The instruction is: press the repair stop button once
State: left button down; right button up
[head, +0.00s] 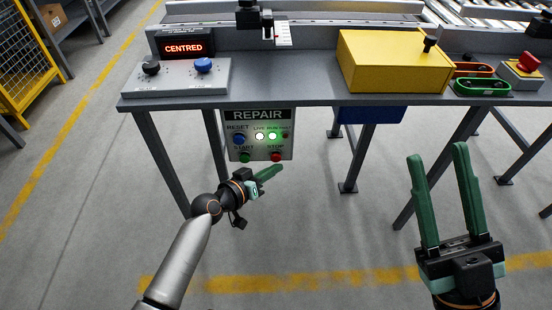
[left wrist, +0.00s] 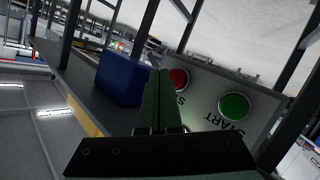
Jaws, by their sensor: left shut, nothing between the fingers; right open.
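The repair panel (head: 260,134) hangs below the front edge of the bench. It has a blue reset button, lit lamps, a green start button (head: 245,157) and a red stop button (head: 276,156). My left gripper (head: 273,174) is shut and empty, its fingertips just below the stop button in the head view. In the left wrist view the red stop button (left wrist: 179,79) shows beside the shut fingers, which partly cover its label, and the green start button (left wrist: 234,106) is to the right. Whether the fingertips touch the panel I cannot tell. My right gripper (head: 438,160) is open and empty.
The bench (head: 290,93) holds a "CENTRED" display (head: 184,45), a knob box (head: 176,80), a yellow box (head: 393,62) and a red-topped button box (head: 524,70). A blue box (head: 371,115) hangs under the bench, right of the panel. Bench legs flank the panel. Floor in front is clear.

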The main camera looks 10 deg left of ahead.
pick_arm(q)
jog(key=shift+w, duration=0.15)
dwell(0.5)
jog(key=shift+w+a, duration=0.1)
jog(key=shift+w, duration=0.15)
jog(key=shift+w+a+b, duration=0.2)
jog(key=shift+w+b, duration=0.3)
jog(key=shift+w, duration=0.3)
dwell(0.9)
jog(key=shift+s+r, duration=0.1)
jog(key=shift+s+d+p, duration=0.15)
jog(key=shift+s+p, duration=0.15)
jog(key=shift+s, duration=0.25)
jog(key=shift+s+d+p, duration=0.15)
jog(key=shift+s+p, duration=0.15)
jog(key=shift+s, duration=0.25)
jog(key=s+p, duration=0.1)
jog(key=s, duration=0.1)
jog(key=s+d+p, duration=0.1)
jog(key=s, duration=0.2)
